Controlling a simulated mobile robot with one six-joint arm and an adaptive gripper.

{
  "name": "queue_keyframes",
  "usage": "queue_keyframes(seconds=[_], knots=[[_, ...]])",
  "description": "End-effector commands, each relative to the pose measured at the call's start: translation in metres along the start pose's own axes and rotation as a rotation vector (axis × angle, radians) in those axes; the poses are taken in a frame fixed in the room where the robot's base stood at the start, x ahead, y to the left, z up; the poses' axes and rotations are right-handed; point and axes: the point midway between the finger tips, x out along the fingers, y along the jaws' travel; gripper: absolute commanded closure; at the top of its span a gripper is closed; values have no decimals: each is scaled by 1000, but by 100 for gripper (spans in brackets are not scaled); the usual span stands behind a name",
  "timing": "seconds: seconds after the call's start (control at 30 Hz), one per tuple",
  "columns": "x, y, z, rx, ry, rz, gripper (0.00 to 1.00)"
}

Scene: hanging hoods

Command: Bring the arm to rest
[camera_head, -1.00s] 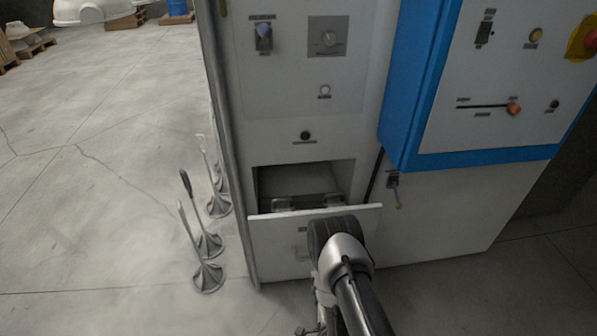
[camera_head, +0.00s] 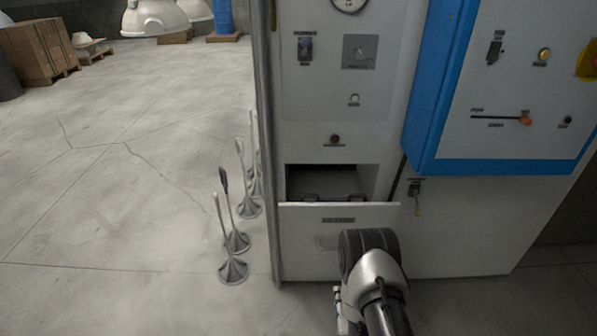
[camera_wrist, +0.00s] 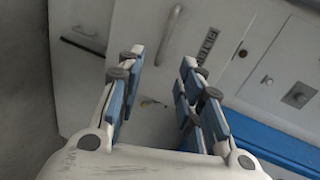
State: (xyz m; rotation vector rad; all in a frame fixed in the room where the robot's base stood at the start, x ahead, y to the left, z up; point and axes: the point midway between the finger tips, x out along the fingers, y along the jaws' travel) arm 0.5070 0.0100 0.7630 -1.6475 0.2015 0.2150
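My gripper (camera_wrist: 162,62) is open and empty in the wrist view, its two blue-padded fingers apart. In the head view my dark and silver arm reaches up from the bottom edge, in front of the white cabinet (camera_head: 460,230); the gripper is mostly hidden there. A drawer (camera_head: 300,222) in the cabinet stands pulled out, its front below a dark opening. Its handle (camera_head: 326,242) is partly hidden by my wrist. In the wrist view a bar handle (camera_wrist: 168,35) lies beyond the fingers, apart from them.
A blue-framed control panel (camera_head: 500,110) juts out at the upper right. Several levers on flared stands (camera_head: 233,270) are on the floor left of the cabinet. Stacked boxes (camera_head: 38,50) and hanging hoods (camera_head: 155,18) are far back. The floor at left is open.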

Motion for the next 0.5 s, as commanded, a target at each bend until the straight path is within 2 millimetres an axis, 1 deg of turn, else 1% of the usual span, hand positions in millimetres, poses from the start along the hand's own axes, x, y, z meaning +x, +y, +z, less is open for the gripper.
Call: queue_keyframes(seconds=[0.03, 0.17, 0.27, 0.37, 0.4, 0.47, 0.5], knots=[[7, -10, -1, -19, 0, 7, 66], [21, -33, -3, -81, -4, 46, 66], [32, -56, -4, -140, -11, 80, 66], [42, -87, -7, -217, -23, 125, 66], [44, -101, -8, -254, -31, 147, 66], [45, -123, -10, -312, -44, 180, 66], [44, -137, -12, -352, -55, 204, 66]])
